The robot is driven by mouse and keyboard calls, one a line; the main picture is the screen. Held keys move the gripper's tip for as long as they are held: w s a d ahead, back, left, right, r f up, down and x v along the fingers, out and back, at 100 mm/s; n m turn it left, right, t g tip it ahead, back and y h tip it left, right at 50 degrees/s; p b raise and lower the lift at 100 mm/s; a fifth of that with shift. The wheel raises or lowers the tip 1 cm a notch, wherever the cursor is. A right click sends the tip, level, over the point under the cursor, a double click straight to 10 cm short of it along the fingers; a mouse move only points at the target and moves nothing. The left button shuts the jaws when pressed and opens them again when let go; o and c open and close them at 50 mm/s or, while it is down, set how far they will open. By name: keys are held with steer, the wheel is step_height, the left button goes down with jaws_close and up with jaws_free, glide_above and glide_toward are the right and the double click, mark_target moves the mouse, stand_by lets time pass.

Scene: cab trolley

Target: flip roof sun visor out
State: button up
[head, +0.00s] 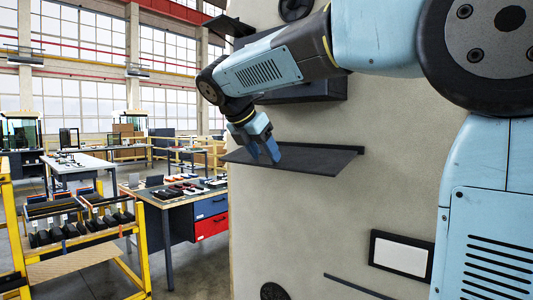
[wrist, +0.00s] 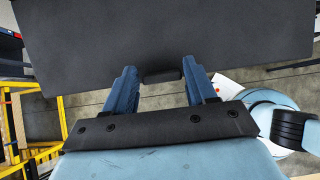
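A dark flat panel that looks like the sun visor (head: 312,160) sticks out from the pale cab wall (head: 350,210), hinged along a dark bar at its right rear. In the wrist view the dark panel (wrist: 165,40) fills the top, with a small rounded black tab (wrist: 162,76) on its near edge. My gripper (head: 266,156) is at the panel's front edge. In the wrist view its two blue fingers (wrist: 159,68) stand apart on either side of the tab, with gaps between them and it. Whether the fingertips touch the panel cannot be told.
A dark box (head: 320,88) is fixed on the wall behind my arm, and a small dark flap (head: 229,26) juts out above. A white framed plate (head: 401,256) and a thin dark bar (head: 358,287) sit lower. A yellow trolley (head: 75,262) and a workbench (head: 180,200) stand left.

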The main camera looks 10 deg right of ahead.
steer(key=shift+o, duration=1.3)
steer(key=shift+s, duration=0.1)
steer(key=shift+a, duration=0.1)
steer(key=v, duration=1.3)
steer(key=shift+a+r, duration=0.15)
steer(key=shift+r, duration=0.1)
steer(key=shift+s, duration=0.1)
